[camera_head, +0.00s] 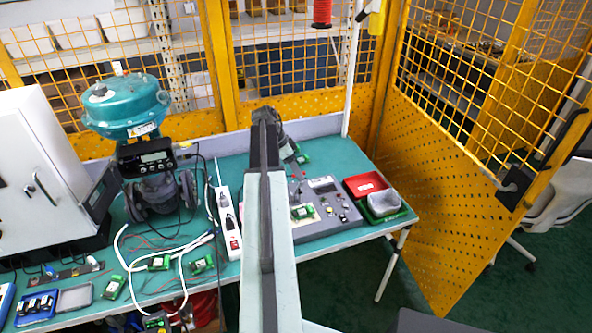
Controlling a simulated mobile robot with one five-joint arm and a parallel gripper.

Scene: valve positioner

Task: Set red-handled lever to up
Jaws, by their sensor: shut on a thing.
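My gripper (292,152) is at the far end of my raised arm, over the back of the table near the grey control panel. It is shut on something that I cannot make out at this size. I cannot make out a red-handled lever in this view.
A teal valve actuator (127,105) with a black positioner (146,157) stands at the left, beside a white cabinet (35,165). A white power strip (229,222), cables and green boards lie on the teal table (240,168). Red (365,184) and green (388,216) trays sit right. Yellow mesh fencing (450,170) bounds the right.

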